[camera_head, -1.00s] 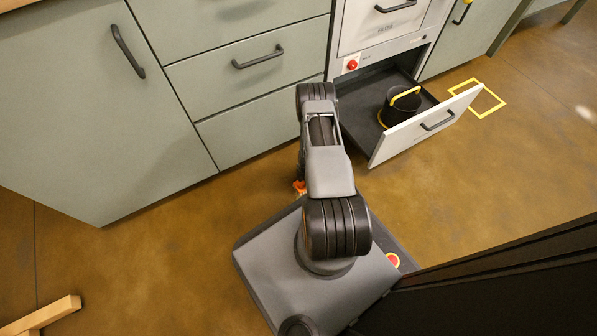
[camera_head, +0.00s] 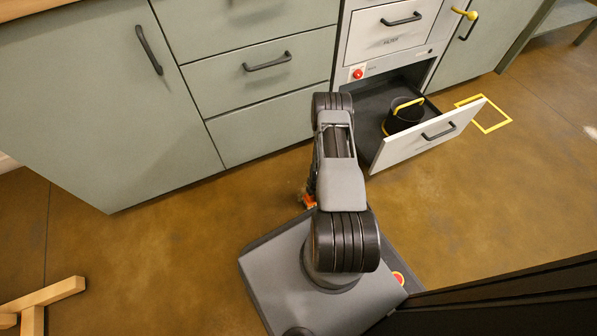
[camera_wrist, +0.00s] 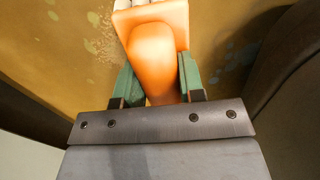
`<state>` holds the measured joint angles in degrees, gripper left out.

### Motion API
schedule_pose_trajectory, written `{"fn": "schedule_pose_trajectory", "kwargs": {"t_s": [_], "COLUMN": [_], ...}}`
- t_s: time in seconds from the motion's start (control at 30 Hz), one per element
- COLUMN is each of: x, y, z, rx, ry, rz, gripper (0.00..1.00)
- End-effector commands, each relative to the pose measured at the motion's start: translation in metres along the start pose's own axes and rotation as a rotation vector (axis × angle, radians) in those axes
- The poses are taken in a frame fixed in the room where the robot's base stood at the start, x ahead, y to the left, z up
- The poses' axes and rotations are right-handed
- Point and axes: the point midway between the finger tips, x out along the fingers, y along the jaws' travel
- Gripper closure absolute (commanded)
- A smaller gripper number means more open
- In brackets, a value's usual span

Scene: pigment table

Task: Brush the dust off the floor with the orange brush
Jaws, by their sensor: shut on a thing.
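The orange brush (camera_wrist: 155,60) fills the middle of the wrist view, its handle between the two green fingers of my gripper (camera_wrist: 160,82). My gripper is shut on the handle. Pale bristles show at the top edge of the wrist view, over the floor (camera_wrist: 62,50). Light dust specks (camera_wrist: 97,42) lie on the floor to the left of the brush head. In the head view, a bit of the orange brush (camera_head: 308,200) shows low beside my arm, near the floor; my arm hides the gripper there. I cannot tell whether the bristles touch the floor.
Green-grey cabinets (camera_head: 250,110) stand along the back. An open drawer (camera_head: 430,140) juts out at right, holding a black canister (camera_head: 403,117) with a yellow handle. A yellow square outline (camera_head: 490,126) is on the floor beyond. A wooden stand (camera_head: 45,295) is at lower left.

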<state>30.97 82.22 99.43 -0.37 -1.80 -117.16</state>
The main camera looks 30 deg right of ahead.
Motion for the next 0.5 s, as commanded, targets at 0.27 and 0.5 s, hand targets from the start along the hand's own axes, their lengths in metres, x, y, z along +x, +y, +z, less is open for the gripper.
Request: {"fn": "schedule_pose_trajectory", "kwargs": {"t_s": [0.27, 0.5], "x": [-0.028, -0.049], "y": [-0.001, 0.001], "z": [-0.002, -0.004], "rx": [-0.003, -0.011], "ry": [0.001, 0.001], "rz": [-0.003, -0.002], "gripper": [0.86, 0.86]}}
